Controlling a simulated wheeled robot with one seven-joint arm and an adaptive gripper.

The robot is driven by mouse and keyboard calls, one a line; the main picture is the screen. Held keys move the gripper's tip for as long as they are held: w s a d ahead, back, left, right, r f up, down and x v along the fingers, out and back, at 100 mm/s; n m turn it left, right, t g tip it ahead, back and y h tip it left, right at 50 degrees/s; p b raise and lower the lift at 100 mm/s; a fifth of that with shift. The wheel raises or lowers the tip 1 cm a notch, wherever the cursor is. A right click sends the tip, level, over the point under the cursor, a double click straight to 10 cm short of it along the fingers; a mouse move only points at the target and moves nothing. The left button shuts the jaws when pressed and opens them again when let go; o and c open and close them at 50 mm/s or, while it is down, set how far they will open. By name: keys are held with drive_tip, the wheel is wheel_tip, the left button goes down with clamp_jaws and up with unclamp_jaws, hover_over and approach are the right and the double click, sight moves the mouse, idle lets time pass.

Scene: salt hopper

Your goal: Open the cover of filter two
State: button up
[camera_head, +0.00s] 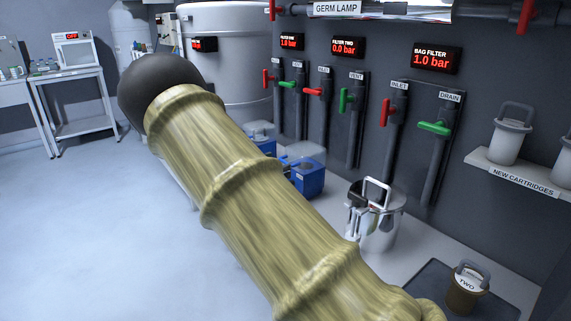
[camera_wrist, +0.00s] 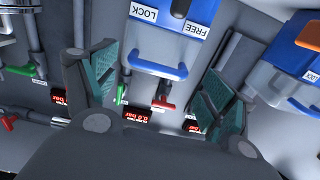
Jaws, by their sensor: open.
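In the wrist view, which looks upside down, a white and blue housing (camera_wrist: 163,68) shows beyond my gripper (camera_wrist: 155,85). My gripper's fingers are apart and empty, touching nothing that I can make out. In the head view a blue unit (camera_head: 307,181) is partly hidden by my arm; my gripper is hidden there.
A second blue and white housing (camera_wrist: 290,65) with an orange lever (camera_wrist: 304,105) is at right in the wrist view. In the head view, a steel bucket (camera_head: 384,232), a cartridge marked TWO (camera_head: 467,291) and wall valves (camera_head: 386,113) stand right of my arm. Open floor lies left.

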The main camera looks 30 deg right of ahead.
sight(285, 162)
drive_tip(key=shift+w+d, duration=0.1)
drive_tip(key=shift+d, duration=1.75)
